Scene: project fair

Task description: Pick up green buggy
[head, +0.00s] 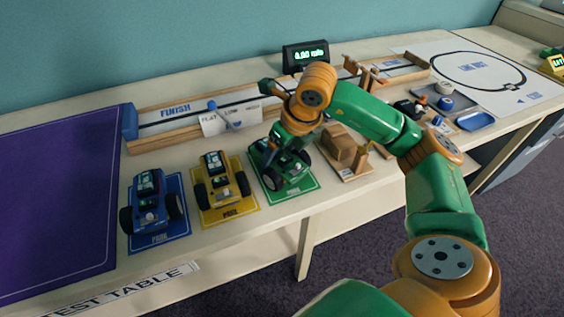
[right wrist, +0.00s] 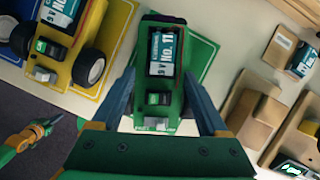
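In the right wrist view the buggy (right wrist: 160,60) lies between the two fingers of my right gripper (right wrist: 160,84). The fingers are apart, one along each side of its body, and I see no clear grip. What looks like my left gripper (right wrist: 48,127) shows small at the lower left of the right wrist view, over the floor; its opening is unclear.
A yellow buggy (head: 217,182) stands close left of the green one, and a blue buggy (head: 150,200) further left. A wooden block assembly (head: 342,150) is close on the right. The ramp track (head: 180,117) runs behind. The table's front edge is near.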

